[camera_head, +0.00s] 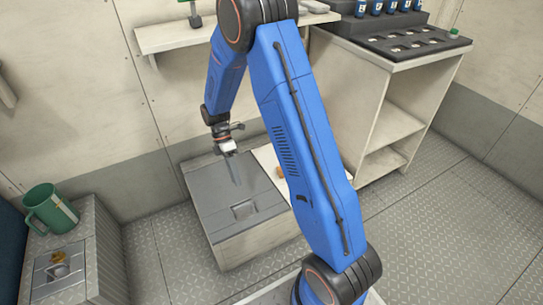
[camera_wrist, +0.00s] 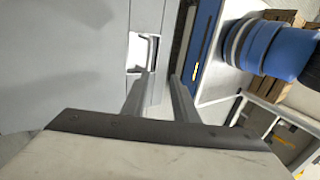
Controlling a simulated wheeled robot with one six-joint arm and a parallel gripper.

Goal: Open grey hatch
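The grey hatch (camera_head: 216,188) lies flat and looks closed on top of a low pale box. A recessed pull (camera_head: 243,210) sits near its front edge. In the wrist view the hatch panel (camera_wrist: 60,75) fills the left side, with the pull (camera_wrist: 142,50) beyond my fingertips. My gripper (camera_head: 237,182) points down over the hatch, behind the pull in the head view. In the wrist view my gripper (camera_wrist: 162,78) has its two fingers apart with nothing between them. I cannot tell whether the fingertips touch the hatch.
A counter with a green mug (camera_head: 50,210) stands at the left. A shelf unit (camera_head: 390,125) with a dark slotted tray (camera_head: 405,42) stands at the right. A wall shelf (camera_head: 175,36) is behind my arm. Open metal floor (camera_head: 440,220) lies to the right.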

